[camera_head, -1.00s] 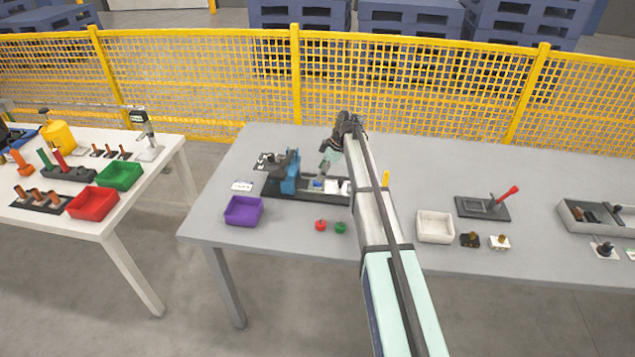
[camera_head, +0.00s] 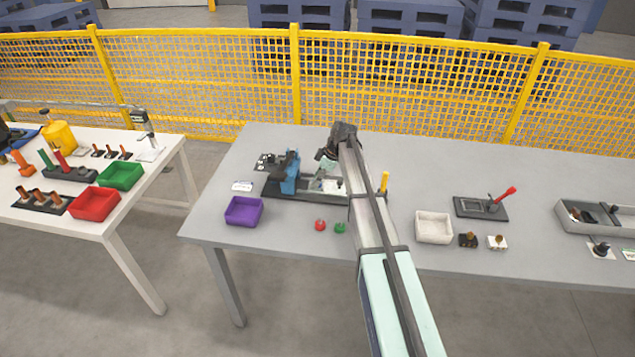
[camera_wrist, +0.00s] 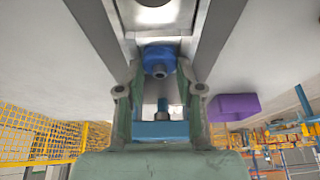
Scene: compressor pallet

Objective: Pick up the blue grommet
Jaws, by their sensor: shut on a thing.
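My gripper (camera_wrist: 159,75) is shut on the blue grommet (camera_wrist: 158,60), a small round blue piece with a grey centre, seen between the fingertips in the wrist view. In the head view my gripper (camera_head: 327,182) is low over the dark tray (camera_head: 310,196), just right of the blue upright fixture (camera_head: 289,172). The grommet is hidden there behind my gripper. Whether it still touches the tray cannot be told.
A purple bin (camera_head: 244,211) stands at the table's left front. A red piece (camera_head: 320,225) and a green piece (camera_head: 340,228) lie in front of the tray. A yellow post (camera_head: 384,181) and white bin (camera_head: 433,227) are to the right. A yellow fence (camera_head: 420,90) runs behind.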

